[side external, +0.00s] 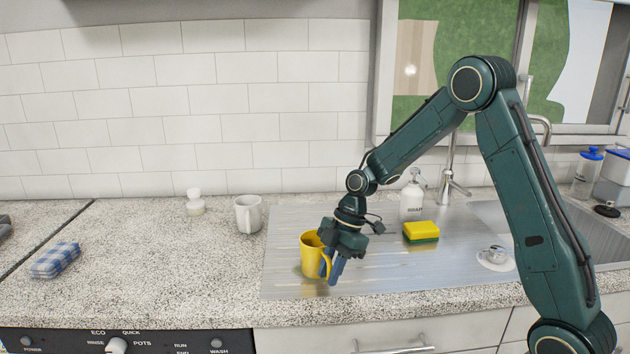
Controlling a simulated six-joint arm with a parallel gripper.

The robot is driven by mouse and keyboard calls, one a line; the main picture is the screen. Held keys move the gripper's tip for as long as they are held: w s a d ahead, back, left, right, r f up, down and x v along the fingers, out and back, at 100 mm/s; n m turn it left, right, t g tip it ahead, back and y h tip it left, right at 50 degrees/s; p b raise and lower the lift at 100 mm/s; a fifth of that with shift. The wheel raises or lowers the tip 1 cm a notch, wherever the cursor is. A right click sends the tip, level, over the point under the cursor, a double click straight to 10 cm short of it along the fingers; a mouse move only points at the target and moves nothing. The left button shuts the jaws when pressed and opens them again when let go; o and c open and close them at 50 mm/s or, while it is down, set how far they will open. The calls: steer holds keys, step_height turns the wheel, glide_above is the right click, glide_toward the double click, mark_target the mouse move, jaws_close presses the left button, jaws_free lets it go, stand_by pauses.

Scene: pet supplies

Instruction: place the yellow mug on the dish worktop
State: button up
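The yellow mug (311,262) stands upright on the left part of the ribbed metal draining surface (380,279) beside the sink. Its handle points right, toward my gripper. My gripper (334,272) points down at the handle, with its blue fingertips low beside the mug. The fingers overlap the handle in this view, so I cannot tell whether they are closed on it or only around it. The speckled stone worktop (150,262) spreads to the left of the metal.
A white mug (248,214) and a small white object (195,202) stand on the stone. A blue checked cloth (55,260) lies far left. A yellow-green sponge (421,232), soap bottle (411,199) and tap (452,185) are right. The stone's middle is clear.

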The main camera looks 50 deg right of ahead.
steer(key=shift+c, duration=0.2)
stand_by(0.3)
jaws_close()
steer(key=shift+r, duration=0.1)
step_height(320, 180, up, 20)
stand_by(0.8)
stand_by(0.4)
